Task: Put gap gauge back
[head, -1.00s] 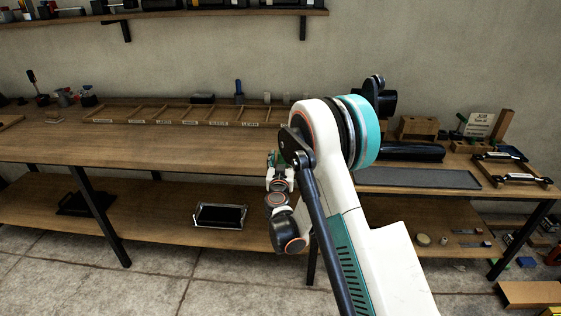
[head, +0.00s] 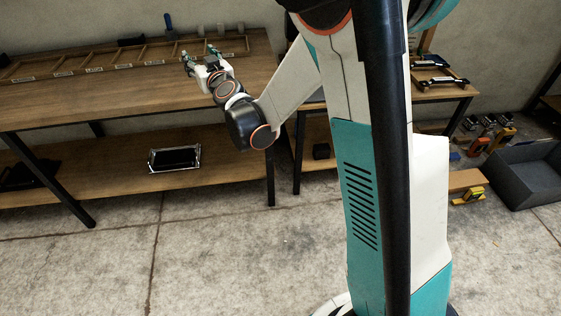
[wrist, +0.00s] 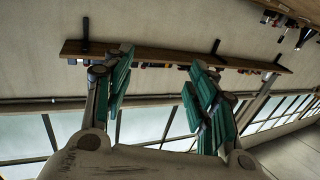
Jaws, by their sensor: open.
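My gripper (head: 199,55) is at the front edge of the labelled wooden rack in the head view, over the left bench (head: 110,102). In the wrist view my gripper (wrist: 160,62) has its teal fingers spread apart with nothing between them. I cannot pick out the gap gauge in any view. The long wooden rack (head: 110,66) lies at the back of the bench, with slanted dividers and white labels too small to read. A tool with a blue handle (head: 168,21) stands behind the rack.
A wall shelf (wrist: 150,54) holds small items in the wrist view. A grey bin (head: 525,172) stands on the floor at the right. The front floor is clear.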

